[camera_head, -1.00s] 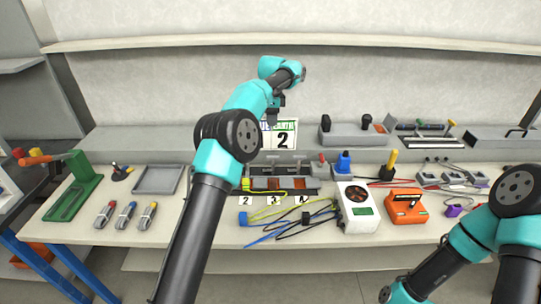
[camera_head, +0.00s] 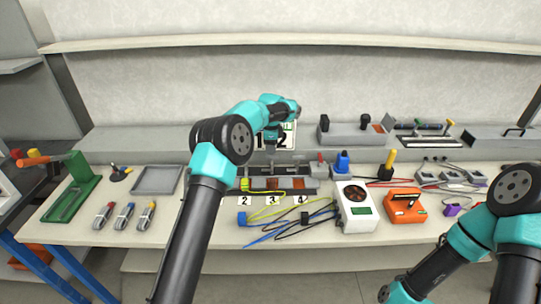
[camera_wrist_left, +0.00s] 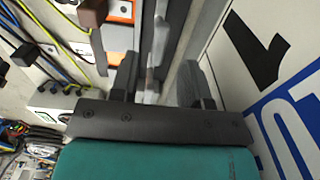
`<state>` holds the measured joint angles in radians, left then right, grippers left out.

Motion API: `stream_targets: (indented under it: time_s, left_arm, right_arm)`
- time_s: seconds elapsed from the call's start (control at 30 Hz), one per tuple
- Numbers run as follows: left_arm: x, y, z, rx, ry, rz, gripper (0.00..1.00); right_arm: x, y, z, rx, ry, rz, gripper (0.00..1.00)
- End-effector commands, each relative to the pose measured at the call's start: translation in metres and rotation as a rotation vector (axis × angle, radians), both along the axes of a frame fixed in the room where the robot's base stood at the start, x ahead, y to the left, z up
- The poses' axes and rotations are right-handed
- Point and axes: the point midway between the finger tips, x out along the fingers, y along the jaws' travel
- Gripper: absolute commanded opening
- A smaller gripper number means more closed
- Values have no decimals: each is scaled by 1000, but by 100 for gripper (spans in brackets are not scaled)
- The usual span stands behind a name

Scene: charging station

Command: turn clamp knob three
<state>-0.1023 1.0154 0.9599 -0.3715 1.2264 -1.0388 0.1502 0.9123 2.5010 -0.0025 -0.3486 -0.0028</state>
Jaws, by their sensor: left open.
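The number card 3 (camera_head: 272,200) lies in front of a long dark clamp rack (camera_head: 313,186), between cards 2 (camera_head: 244,200) and 4 (camera_head: 300,199). A brown block (camera_head: 273,183) shows in the rack behind card 3. I cannot clearly pick out clamp knob three itself. My left gripper (camera_head: 271,147) is above and behind the rack, apart from it. Its two fingers are spread and empty in the left wrist view (camera_wrist_left: 158,78).
A white numbered sign (camera_head: 289,134) stands close behind my left gripper. A white box with a fan (camera_head: 356,206) and an orange box (camera_head: 405,205) stand right of the rack. Loose cables (camera_head: 285,222) lie in front. A grey tray (camera_head: 158,180) is at the left.

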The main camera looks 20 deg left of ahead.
Motion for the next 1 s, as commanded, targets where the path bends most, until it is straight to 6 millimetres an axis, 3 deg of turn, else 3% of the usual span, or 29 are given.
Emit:
stream_targets:
  time_s: [0.1, 0.3, 0.67, 1.0]
  left_arm:
    - [0, 0, -20, -1, 2, 1, 43]
    - [0, 0, -40, 0, 1, 1, 43]
    - [0, 0, -43, -1, 0, 1, 42]
    - [0, 0, -43, -1, 0, 1, 9]
  right_arm:
    - [0, 0, 0, 0, 0, 0, 59]
    - [0, 0, 0, 0, 0, 0, 59]
    - [0, 0, 0, 0, 0, 0, 59]
    - [0, 0, 0, 0, 0, 0, 59]
